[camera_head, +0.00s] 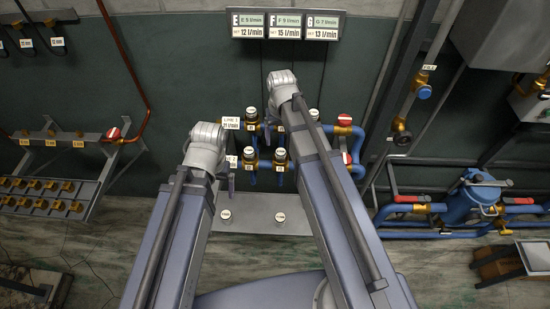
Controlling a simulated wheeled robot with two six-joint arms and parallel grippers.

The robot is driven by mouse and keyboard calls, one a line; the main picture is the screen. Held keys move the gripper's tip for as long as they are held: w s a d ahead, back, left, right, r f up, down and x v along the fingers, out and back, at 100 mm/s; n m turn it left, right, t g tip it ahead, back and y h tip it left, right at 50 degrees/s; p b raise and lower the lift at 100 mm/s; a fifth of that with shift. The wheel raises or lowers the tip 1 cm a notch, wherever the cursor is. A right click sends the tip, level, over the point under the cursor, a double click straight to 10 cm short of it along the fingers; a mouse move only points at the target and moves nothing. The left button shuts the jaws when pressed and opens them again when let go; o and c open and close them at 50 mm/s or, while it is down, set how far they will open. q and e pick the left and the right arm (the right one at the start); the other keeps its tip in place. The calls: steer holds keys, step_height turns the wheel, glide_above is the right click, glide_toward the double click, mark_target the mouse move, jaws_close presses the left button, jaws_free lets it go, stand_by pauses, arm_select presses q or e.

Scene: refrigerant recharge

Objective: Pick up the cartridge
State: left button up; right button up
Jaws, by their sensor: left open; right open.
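I cannot tell which thing in view is the cartridge. My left gripper (226,172) is at the end of the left arm, left of the brass and blue valve cluster (266,160) on the wall. My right gripper (271,122) is at the end of the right arm, higher up, over the upper part of that cluster. Both grippers are small and partly hidden by my wrists, and I see nothing held in either. Two round white-topped pieces sit on a grey plate (252,222) below the cluster.
Three flow displays (287,25) hang at the top. A rack with rows of brass fittings (42,204) is at the left. Blue piping with a blue strainer body (468,200) and an open box (497,264) are at the right. Bare floor (435,275) shows at the lower right.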

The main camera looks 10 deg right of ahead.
mark_target(281, 152)
arm_select(q)
steer(key=shift+f+b, duration=3.8)
steer(key=shift+f, duration=0.15)
arm_select(e)
steer(key=shift+s+d+f, duration=0.1)
steer(key=shift+f, duration=1.9)
steer(key=shift+s+d+f, duration=0.1)
steer(key=shift+f, duration=1.85)
steer(key=shift+r, duration=0.1)
arm_select(q)
steer(key=shift+r, duration=0.1)
arm_select(e)
jaws_close()
